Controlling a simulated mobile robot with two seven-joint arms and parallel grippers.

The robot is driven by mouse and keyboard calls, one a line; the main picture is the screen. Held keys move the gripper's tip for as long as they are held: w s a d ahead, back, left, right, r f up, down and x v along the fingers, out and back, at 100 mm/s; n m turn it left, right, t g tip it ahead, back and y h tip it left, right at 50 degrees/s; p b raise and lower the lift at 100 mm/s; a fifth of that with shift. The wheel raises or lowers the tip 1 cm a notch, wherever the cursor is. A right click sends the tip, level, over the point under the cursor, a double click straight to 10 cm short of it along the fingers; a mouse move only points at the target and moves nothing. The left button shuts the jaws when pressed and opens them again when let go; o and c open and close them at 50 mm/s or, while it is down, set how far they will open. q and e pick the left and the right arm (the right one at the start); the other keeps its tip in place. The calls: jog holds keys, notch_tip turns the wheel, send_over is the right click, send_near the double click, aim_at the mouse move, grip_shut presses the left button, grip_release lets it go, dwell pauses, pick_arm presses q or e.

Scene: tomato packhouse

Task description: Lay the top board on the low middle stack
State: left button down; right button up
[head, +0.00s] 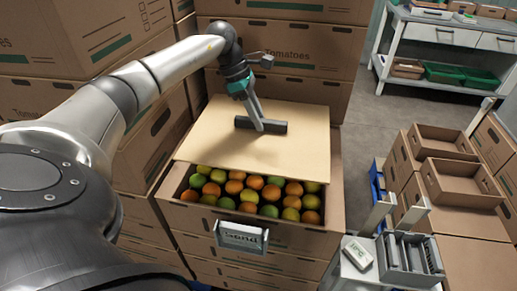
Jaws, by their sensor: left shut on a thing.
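My left gripper (260,124) reaches over the low middle stack (240,272) and is shut on the dark bar handle (272,127) of the top board (300,155). The board is a flat, light brown panel. It lies over the back part of the stack's top box, and I cannot tell whether it touches the rim. The rest of the box's inside is hidden under the board. My right gripper is not in view.
Tall stacks of closed tomato boxes (305,45) stand behind and at the left, close to my arm. A white label holder (241,235) is on the stack's front. A grey slotted rack (408,255) and open cartons (460,180) stand at the right. Floor (385,110) shows beyond.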

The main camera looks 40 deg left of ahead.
pick_arm(q)
notch_tip(320, 180, down, 10)
jog(key=shift+b, duration=0.7)
jog(key=shift+f, duration=0.35)
jog(key=c, duration=0.7)
grip_release()
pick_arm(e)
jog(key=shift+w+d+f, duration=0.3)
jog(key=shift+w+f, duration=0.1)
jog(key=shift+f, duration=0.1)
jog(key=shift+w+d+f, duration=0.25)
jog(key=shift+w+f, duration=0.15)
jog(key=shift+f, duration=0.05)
